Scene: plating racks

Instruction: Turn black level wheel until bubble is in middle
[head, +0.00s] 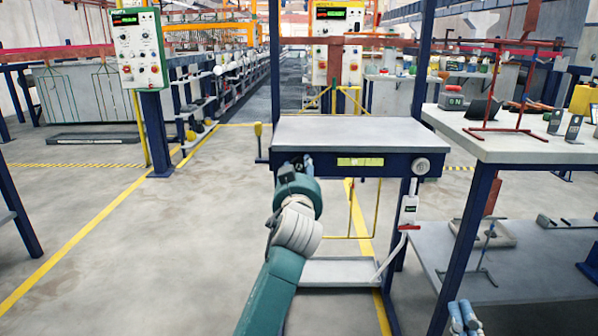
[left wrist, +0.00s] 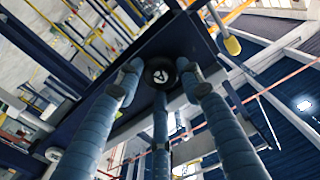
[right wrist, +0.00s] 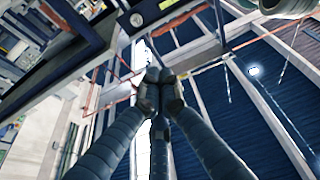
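The table (head: 350,130) has a yellow-green level vial (head: 360,161) on its blue front rail. The bubble is too small to make out. The black wheel (left wrist: 160,73) shows in the left wrist view under the rail. In the head view it is hidden behind my left gripper (head: 297,165). The three blue fingers of my left gripper (left wrist: 160,82) stand apart around the wheel; I cannot tell if they touch it. A pale round wheel (head: 420,166) is at the rail's right end. My right gripper (head: 463,318) is low at the right, its fingertips (right wrist: 160,78) together and empty.
A side table (head: 520,148) with a red rack (head: 510,85) and small devices stands to the right. A lower grey shelf (head: 530,262) is beneath it. A white device (head: 408,212) hangs by the right leg. The floor at left is clear.

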